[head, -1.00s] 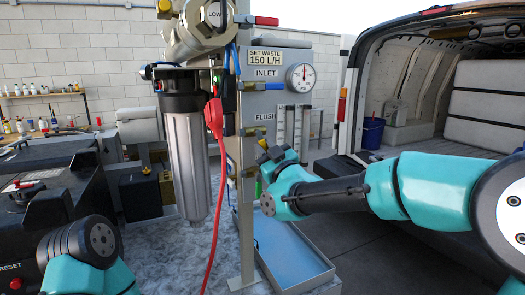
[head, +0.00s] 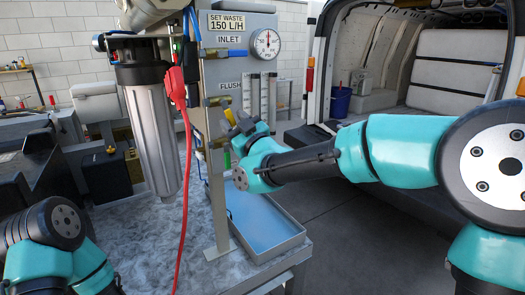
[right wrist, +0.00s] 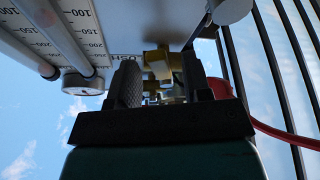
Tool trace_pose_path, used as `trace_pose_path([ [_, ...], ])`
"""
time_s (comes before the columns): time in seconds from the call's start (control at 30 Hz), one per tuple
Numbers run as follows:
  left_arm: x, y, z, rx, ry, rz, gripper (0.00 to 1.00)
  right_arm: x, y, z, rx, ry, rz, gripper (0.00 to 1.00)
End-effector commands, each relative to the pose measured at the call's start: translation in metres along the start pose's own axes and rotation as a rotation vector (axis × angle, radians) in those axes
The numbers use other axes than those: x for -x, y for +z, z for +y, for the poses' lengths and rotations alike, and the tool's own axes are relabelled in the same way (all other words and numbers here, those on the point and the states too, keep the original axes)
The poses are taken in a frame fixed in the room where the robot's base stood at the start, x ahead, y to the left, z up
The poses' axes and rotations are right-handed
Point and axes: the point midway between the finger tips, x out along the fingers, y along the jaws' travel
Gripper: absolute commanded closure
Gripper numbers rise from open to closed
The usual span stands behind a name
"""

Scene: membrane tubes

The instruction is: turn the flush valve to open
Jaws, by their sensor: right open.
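The flush valve (head: 217,101) is a brass fitting on the grey panel, just below and left of the FLUSH label (head: 230,86). A small yellow part (head: 229,116) shows beside it, close to my right fingertips. My right gripper (head: 240,123) is at the valve, in front of the panel. In the right wrist view, the open fingers (right wrist: 160,85) stand on either side of the brass valve piece (right wrist: 160,64), with gaps showing. I cannot tell whether a finger touches it. My left gripper is out of view; only my left arm shows at lower left.
Clear flow tubes (head: 264,98) and a round gauge (head: 265,42) are close to the right gripper. A blue-floored tray (head: 262,226) lies below. A van stands at right.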

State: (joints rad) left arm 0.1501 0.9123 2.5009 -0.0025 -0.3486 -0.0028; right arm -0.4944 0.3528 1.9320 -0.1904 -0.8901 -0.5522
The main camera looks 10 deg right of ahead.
Motion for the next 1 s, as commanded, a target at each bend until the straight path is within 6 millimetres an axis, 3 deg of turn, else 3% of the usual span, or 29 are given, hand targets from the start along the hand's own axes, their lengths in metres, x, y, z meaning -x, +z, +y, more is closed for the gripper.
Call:
trace_pose_path([
  [0.7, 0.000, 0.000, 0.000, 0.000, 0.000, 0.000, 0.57, 0.132, 0.000, 0.000, 0.000, 0.000, -0.001, 0.55],
  [1.0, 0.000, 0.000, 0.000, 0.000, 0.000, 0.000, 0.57, 0.156, 0.000, 0.000, 0.000, 0.000, -0.001, 0.55],
])
